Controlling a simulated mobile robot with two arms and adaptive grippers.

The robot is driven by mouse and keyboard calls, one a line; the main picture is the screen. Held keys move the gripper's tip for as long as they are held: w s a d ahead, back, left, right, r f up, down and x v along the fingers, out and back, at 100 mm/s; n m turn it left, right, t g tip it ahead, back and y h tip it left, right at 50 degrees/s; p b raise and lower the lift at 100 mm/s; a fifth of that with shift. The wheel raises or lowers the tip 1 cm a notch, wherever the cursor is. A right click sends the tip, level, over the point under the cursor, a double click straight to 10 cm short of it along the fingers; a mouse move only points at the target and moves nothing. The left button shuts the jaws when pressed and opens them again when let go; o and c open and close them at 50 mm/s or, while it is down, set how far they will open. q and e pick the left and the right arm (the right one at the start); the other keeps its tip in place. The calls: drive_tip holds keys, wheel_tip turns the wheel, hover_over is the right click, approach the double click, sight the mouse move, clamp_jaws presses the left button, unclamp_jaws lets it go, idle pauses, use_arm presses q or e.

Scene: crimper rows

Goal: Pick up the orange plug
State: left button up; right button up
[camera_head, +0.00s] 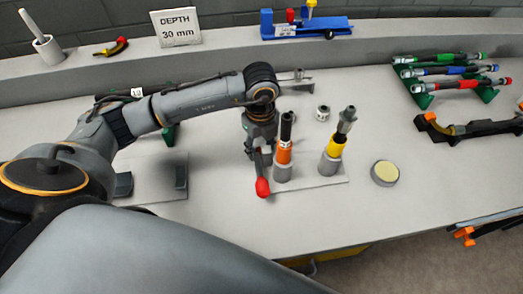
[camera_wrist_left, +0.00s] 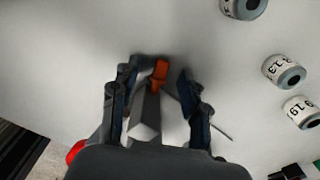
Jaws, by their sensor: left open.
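In the left wrist view a small orange piece (camera_wrist_left: 160,73), which looks like the orange plug, shows between my left gripper's (camera_wrist_left: 158,78) two parted fingers, beside a grey block-like part (camera_wrist_left: 145,122). In the head view my left gripper (camera_head: 257,150) points down at the bench, just left of the upright tool with an orange collar (camera_head: 284,154). The gripper and its arm hide the plug there. The fingers are open; I cannot tell whether they touch the plug. My right gripper is not in view.
A red-tipped handle (camera_head: 262,187) lies close to the gripper. A yellow-collared upright tool (camera_head: 335,149) and a round pad (camera_head: 385,173) stand to its right. Numbered white rings (camera_wrist_left: 283,71) lie right of the fingers. Coloured tools (camera_head: 445,70) rest in a rack.

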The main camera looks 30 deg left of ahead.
use_arm(q)
drive_tip(key=c, duration=0.8)
drive_tip(key=shift+r, duration=0.15)
